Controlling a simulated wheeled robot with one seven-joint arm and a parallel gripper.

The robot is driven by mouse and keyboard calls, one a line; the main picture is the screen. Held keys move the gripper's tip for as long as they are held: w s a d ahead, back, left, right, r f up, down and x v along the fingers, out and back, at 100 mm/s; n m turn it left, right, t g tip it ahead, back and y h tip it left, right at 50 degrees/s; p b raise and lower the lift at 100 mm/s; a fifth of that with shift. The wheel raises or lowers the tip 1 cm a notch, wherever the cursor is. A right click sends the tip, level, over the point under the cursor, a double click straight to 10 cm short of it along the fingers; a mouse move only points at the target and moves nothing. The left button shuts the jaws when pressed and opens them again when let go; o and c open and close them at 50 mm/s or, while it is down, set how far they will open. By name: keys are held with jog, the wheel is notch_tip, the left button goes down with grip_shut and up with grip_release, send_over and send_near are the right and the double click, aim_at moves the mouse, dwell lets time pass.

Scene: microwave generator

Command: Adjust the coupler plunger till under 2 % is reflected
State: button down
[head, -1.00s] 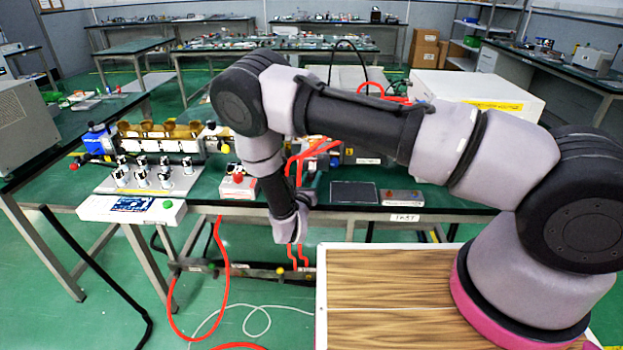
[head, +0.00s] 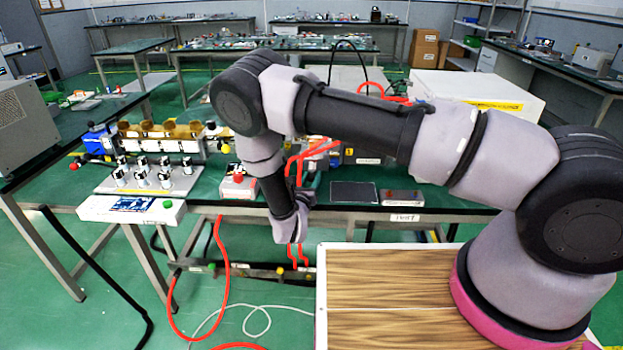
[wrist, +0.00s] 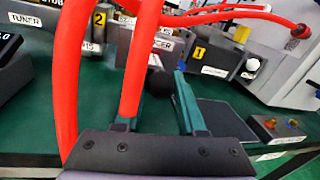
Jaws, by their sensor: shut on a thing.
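Red hoses (wrist: 142,60) run close past the gripper. A tuner block (wrist: 28,18) is at the left and a block marked 1 (wrist: 205,52) at the right. A box with a red button (head: 238,184) and a dark flat plate (head: 354,192) lie on the bench.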

jog(key=shift+s, duration=0.35)
jog(key=c, duration=0.5)
grip_release()
jog(key=v, duration=1)
jog(key=shift+s+a, duration=0.15)
jog(key=shift+s, duration=0.2)
